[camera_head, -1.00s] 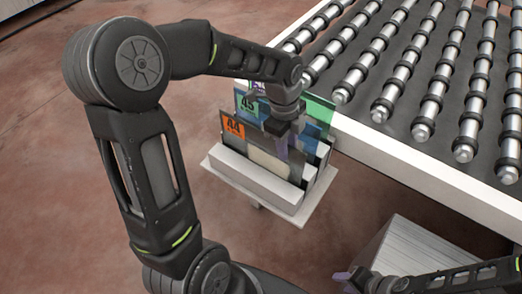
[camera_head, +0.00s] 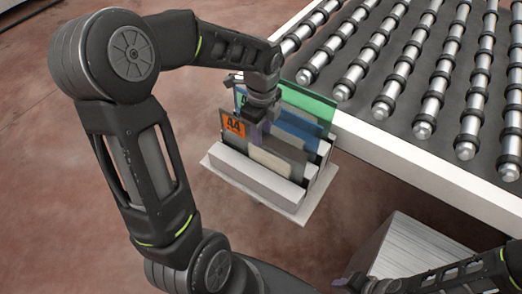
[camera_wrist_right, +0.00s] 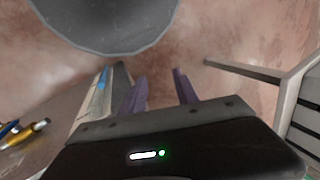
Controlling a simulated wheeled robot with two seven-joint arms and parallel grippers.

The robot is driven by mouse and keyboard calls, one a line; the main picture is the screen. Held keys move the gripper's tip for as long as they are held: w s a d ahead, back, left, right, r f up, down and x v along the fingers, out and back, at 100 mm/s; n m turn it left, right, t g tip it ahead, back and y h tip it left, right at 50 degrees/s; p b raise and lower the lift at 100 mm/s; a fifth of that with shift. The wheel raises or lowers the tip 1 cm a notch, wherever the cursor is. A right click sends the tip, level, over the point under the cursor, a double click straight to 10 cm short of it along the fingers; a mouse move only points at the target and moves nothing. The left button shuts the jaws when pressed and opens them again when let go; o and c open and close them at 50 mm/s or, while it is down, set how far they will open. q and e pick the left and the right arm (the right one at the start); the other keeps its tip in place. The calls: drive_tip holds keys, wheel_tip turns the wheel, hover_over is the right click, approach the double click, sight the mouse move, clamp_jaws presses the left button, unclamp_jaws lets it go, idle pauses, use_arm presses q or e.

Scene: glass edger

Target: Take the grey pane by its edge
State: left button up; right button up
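A grey pane (camera_head: 284,148) with an orange A4 label stands upright at the front of a white slotted rack (camera_head: 268,190). A blue pane (camera_head: 298,130) and a green pane (camera_head: 310,103) stand behind it. My left gripper (camera_head: 245,130) is at the upper left part of the grey pane, by the label, with its fingers apart. Whether the fingers touch the pane cannot be told. My right gripper (camera_head: 345,281) is low at the bottom right, away from the rack; its two purple fingers are apart and empty in the right wrist view (camera_wrist_right: 160,92).
A roller conveyor (camera_head: 425,100) with a white edge rail fills the upper right, close behind the rack. A pale grey box-like block (camera_head: 415,250) stands low at the right near my right arm. Reddish floor is open left of the rack.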

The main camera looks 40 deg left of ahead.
sight(261, 152)
use_arm(q)
drive_tip(key=shift+f, duration=0.4)
drive_tip(key=shift+f, duration=0.1)
wheel_tip(261, 152, down, 5)
drive_tip(key=shift+s+p, duration=0.15)
drive_tip(key=shift+p, duration=0.45)
drive_tip(key=shift+c, duration=0.6)
clamp_jaws()
idle(0.7)
